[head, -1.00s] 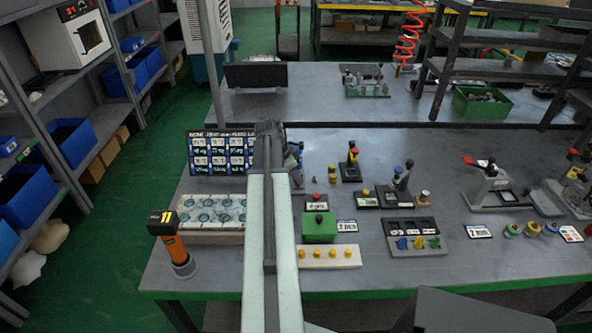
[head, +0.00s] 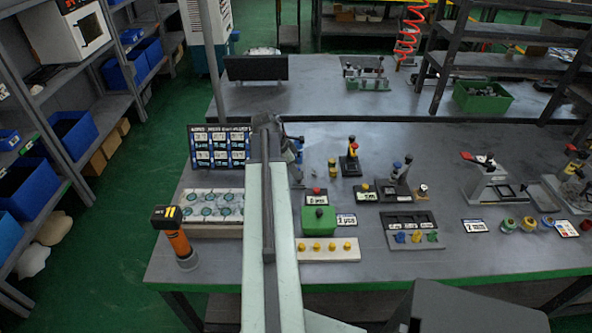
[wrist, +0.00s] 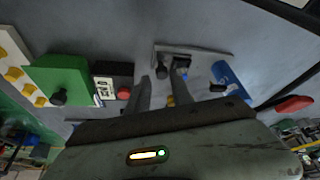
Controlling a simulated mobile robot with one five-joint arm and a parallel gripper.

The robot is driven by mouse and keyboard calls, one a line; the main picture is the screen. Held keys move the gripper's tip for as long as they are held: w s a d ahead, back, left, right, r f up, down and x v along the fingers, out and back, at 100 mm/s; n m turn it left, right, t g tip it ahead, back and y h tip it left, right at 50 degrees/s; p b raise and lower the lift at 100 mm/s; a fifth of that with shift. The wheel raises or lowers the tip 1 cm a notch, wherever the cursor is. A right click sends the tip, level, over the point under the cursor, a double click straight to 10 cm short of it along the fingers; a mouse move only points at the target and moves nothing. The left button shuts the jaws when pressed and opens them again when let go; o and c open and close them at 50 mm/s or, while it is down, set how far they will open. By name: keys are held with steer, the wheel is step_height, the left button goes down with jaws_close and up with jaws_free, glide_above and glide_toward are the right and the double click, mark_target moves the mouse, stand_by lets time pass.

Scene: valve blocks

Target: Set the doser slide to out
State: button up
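I cannot tell for certain which device is the doser slide. A green block (head: 319,223) with a black knob (head: 319,212) on it stands on the bench, right of my arm. It also shows at the left of the wrist view (wrist: 62,82). My gripper (wrist: 162,78) points away from the wrist camera with its two dark fingers apart. A black knob on a grey plate (wrist: 197,50) shows beyond and between the fingers, with no contact visible. In the head view my arm hides most of the gripper.
A red button (wrist: 124,93) sits beside the left finger, and a blue cylinder (wrist: 230,80) lies to the right. A board of small panels (head: 218,148), an orange post (head: 178,240) and a strip with yellow knobs (head: 328,248) stand around the arm.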

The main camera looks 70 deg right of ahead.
steer(key=p+v, duration=0.3)
steer(key=v, duration=0.2)
steer(key=shift+r+p, duration=0.2)
steer(key=shift+p, duration=0.15)
